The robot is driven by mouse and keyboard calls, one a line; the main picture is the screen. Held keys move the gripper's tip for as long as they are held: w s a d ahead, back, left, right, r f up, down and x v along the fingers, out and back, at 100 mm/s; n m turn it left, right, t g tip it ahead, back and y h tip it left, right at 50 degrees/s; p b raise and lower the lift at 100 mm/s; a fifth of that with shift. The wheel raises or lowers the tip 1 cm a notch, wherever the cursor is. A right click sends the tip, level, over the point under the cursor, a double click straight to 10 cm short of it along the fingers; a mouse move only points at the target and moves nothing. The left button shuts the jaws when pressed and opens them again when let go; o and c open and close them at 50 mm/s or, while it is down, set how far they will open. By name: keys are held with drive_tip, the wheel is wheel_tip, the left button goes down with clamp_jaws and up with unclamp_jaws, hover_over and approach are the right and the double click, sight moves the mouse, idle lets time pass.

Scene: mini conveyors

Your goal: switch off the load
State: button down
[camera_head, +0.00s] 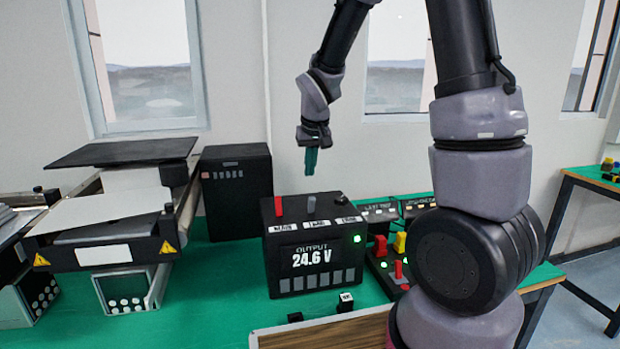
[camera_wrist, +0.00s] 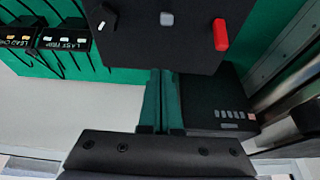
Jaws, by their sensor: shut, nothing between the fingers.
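A black supply box (camera_head: 315,265) stands on the green table. Its display reads "OUTPUT 24.6 V" and a green lamp (camera_head: 357,239) glows on its front. Along its top are a red lever (camera_head: 278,206), a grey lever (camera_head: 311,204) and a dark one (camera_head: 341,199), each above a small white label too blurred to read surely. In the wrist view the red lever (camera_wrist: 221,36), grey lever (camera_wrist: 166,18) and white-tipped dark lever (camera_wrist: 105,22) all show. My gripper (camera_head: 310,173) is shut and empty, pointing down above and behind the box, near the grey lever, apart from it. It also shows in the wrist view (camera_wrist: 162,73).
A black cabinet (camera_head: 237,195) stands behind left of the box. A conveyor (camera_head: 110,205) is at the left. A panel with red and yellow switches (camera_head: 383,262) and small labelled units (camera_head: 380,212) sit at the right. A wooden-faced board (camera_head: 330,332) is in front.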

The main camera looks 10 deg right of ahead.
drive_tip(key=s+r, duration=0.4)
drive_tip(key=r, duration=0.1)
idle(0.3)
